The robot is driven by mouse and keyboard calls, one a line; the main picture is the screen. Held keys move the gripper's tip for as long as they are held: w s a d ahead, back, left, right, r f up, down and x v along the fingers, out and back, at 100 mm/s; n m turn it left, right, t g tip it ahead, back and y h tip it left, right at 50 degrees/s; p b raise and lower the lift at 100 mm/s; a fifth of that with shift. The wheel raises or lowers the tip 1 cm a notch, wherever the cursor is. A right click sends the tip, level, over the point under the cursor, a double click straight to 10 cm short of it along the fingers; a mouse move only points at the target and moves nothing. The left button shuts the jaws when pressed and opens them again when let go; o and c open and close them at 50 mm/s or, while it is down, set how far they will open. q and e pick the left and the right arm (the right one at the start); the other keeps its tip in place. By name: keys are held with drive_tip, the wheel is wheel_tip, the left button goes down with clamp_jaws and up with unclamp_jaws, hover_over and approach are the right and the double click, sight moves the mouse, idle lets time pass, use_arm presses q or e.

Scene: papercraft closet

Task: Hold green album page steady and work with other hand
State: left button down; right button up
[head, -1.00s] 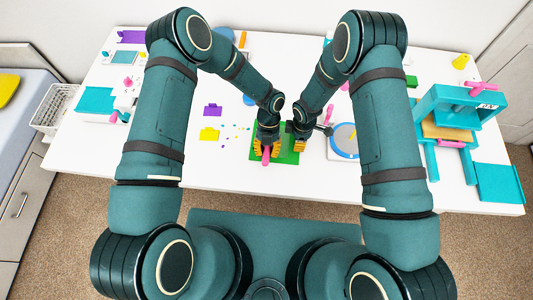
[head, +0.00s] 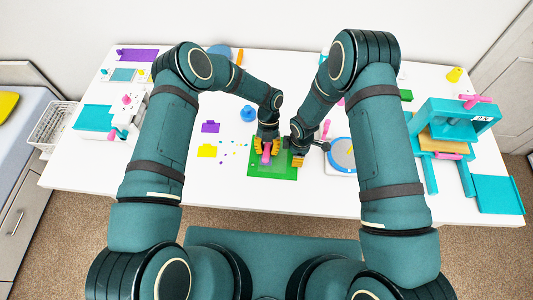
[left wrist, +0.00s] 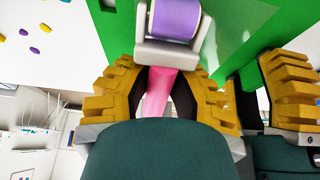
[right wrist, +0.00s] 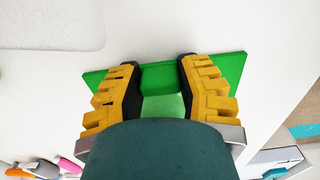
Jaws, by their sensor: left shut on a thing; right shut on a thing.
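The green album page (head: 262,168) lies flat on the white table in front of me. My left gripper (head: 267,148) is shut on the pink handle (left wrist: 158,92) of a roller. The roller's purple drum (left wrist: 175,18), in a grey frame, is over the page in the left wrist view; I cannot tell whether it touches. My right gripper (head: 298,157) is at the page's right edge. In the right wrist view it (right wrist: 158,85) is shut on a raised green tab (right wrist: 158,76) of the page. The fingers and wrists hide parts of the page.
A blue-rimmed round dish (head: 342,152) stands close right of my right gripper. A teal press (head: 455,130) stands at the right. The table in front of the page is clear.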

sight(266, 154)
idle(0.5)
use_arm(q)
drive_tip(key=shift+s+a, duration=0.1)
drive_tip(key=shift+s, duration=2.05)
drive_tip(key=shift+s+f, duration=0.1)
drive_tip(key=shift+s, duration=2.2)
drive_tip(key=shift+w+f, duration=0.1)
drive_tip(key=shift+w, duration=4.35)
drive_tip(key=shift+r, duration=2.55)
